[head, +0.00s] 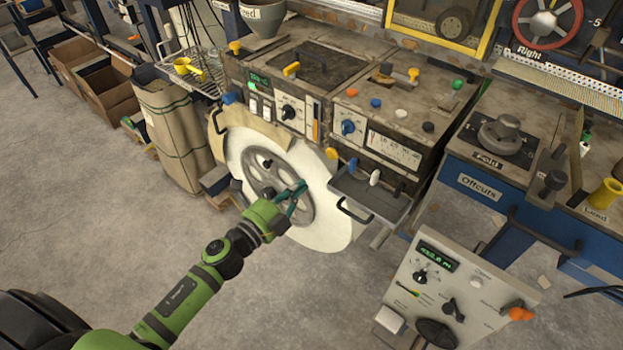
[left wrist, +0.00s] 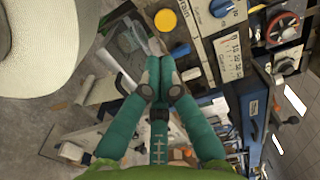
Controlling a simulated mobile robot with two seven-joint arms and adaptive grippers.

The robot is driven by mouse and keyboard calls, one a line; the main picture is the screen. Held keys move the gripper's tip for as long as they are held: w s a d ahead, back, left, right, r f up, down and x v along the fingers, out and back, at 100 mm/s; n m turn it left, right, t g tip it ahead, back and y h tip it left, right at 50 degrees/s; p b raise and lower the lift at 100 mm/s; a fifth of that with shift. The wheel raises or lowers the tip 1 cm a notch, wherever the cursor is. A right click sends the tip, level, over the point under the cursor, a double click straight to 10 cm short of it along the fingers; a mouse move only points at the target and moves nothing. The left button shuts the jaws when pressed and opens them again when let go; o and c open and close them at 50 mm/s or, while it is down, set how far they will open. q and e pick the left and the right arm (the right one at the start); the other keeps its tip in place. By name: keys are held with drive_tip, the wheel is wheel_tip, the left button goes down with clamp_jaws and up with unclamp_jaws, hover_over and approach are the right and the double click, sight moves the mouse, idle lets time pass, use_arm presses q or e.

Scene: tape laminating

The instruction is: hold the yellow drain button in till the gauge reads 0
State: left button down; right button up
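The yellow drain button (head: 331,153) is on the front of the brown machine, just right of the big white roll. In the left wrist view the round yellow button (left wrist: 166,20) sits beside a label partly reading "rain". The gauge (head: 393,148) is a pale strip scale right of the button; it also shows in the left wrist view (left wrist: 228,57). Its reading is too small to tell. My left gripper (head: 303,185) is in front of the roll's grey hub, left of and below the button, apart from it. Its teal fingers (left wrist: 160,62) are together with nothing between them. My right gripper is out of view.
The white roll (head: 330,225) stands behind my left gripper. A small grey tray (head: 368,196) with a handle juts out below the button, with blue, white and dark knobs above it. A control panel (head: 460,285) stands at lower right. Open floor lies left.

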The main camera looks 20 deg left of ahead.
use_arm(q)
drive_tip(key=s+a+f+n+g+y, duration=0.2)
drive_tip(key=s+f+n, duration=0.25)
drive_tip(key=f, duration=0.55)
drive_tip(key=s+a+f+n+g+y, duration=0.25)
drive_tip(key=s+f, duration=0.25)
drive_tip(key=f, duration=0.6)
drive_tip(key=s+a+f+n+g+y, duration=0.1)
drive_tip(key=s+a+f+n+g, duration=0.3)
drive_tip(key=f, duration=0.6)
drive_tip(key=s+d+f+n+g, duration=0.2)
drive_tip(key=s+f, duration=0.3)
drive_tip(key=s, duration=0.5)
drive_tip(key=s+d+f+n+g, duration=0.2)
drive_tip(key=s+f, duration=0.3)
drive_tip(key=s, duration=0.5)
drive_tip(key=s+d+f+n+g, duration=0.2)
drive_tip(key=s+f, duration=0.4)
drive_tip(key=s, duration=0.4)
drive_tip(key=shift+n+g+y, duration=0.35)
drive_tip(key=shift+n+g, duration=0.4)
drive_tip(key=shift+n, duration=0.45)
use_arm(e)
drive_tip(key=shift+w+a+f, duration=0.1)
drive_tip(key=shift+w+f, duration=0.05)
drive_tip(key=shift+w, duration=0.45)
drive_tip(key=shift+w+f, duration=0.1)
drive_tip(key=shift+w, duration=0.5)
use_arm(q)
drive_tip(key=shift+a, duration=0.1)
